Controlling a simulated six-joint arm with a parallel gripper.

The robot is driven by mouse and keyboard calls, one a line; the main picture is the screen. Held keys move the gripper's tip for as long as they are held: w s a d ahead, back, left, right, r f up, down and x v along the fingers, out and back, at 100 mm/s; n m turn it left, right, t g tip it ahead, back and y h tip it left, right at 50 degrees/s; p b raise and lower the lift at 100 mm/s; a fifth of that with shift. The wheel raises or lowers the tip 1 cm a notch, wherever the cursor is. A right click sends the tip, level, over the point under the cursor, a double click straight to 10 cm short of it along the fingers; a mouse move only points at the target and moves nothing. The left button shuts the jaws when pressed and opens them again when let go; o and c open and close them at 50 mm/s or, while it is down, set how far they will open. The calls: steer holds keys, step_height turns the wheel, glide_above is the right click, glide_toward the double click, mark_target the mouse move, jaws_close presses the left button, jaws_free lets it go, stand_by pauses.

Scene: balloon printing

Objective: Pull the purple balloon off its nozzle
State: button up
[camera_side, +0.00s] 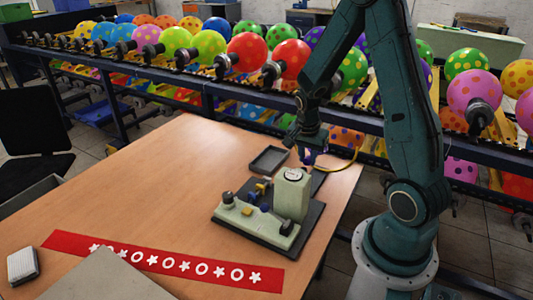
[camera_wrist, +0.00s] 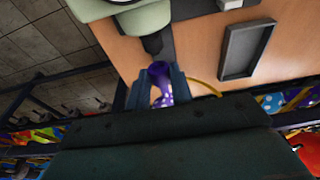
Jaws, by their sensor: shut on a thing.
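The purple balloon (camera_wrist: 160,71) with white dots is pinched between the two fingers of my gripper (camera_wrist: 160,84) in the wrist view. Its purple mouth faces the dark nozzle (camera_wrist: 152,44) of the pale green machine (camera_wrist: 140,18). A small gap seems to show between mouth and nozzle. The nozzle is hidden there, behind the machine.
A shallow grey tray (camera_side: 269,160) lies beside the machine on the wooden table (camera_side: 150,190). A yellow hose (camera_side: 347,165) curves near my gripper. A rack (camera_side: 125,90) of inflated dotted balloons runs behind. A red printed strip (camera_side: 165,262) lies in front.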

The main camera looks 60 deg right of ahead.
step_height(320, 180, up, 15)
steer(key=shift+r, duration=0.2)
stand_by(1.5)
steer(key=shift+r, duration=0.1)
